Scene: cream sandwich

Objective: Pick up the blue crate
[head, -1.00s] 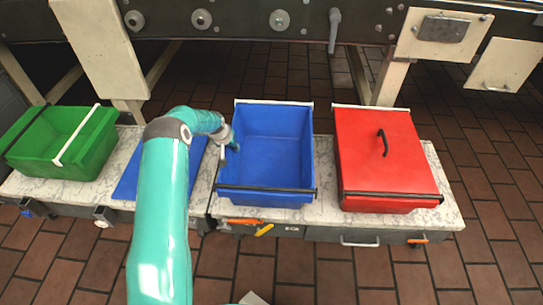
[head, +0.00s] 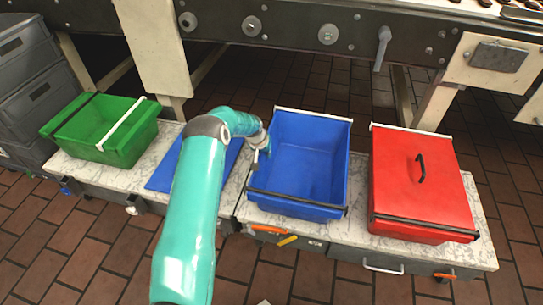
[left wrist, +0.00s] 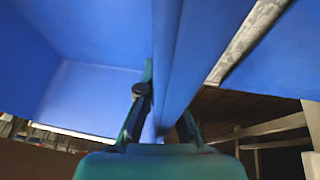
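The blue crate (head: 305,172) is open-topped and looks empty. It stands level on the marble-topped bench in the middle of the head view, with a white bar at its far rim and a black bar at its near rim. My left gripper (head: 264,145) is at the crate's left wall. In the left wrist view, its two dark fingers (left wrist: 167,105) lie on either side of the blue wall (left wrist: 180,60) and close in on it, one inside and one outside. The fingertip contact is partly hidden. My right gripper is not in view.
A red lidded crate (head: 425,190) stands to the right and a green crate (head: 140,142) far left on the marble bench (head: 357,222). A blue flat panel (head: 166,172) lies left of the blue crate, partly behind my arm. A dark conveyor frame (head: 300,28) runs behind.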

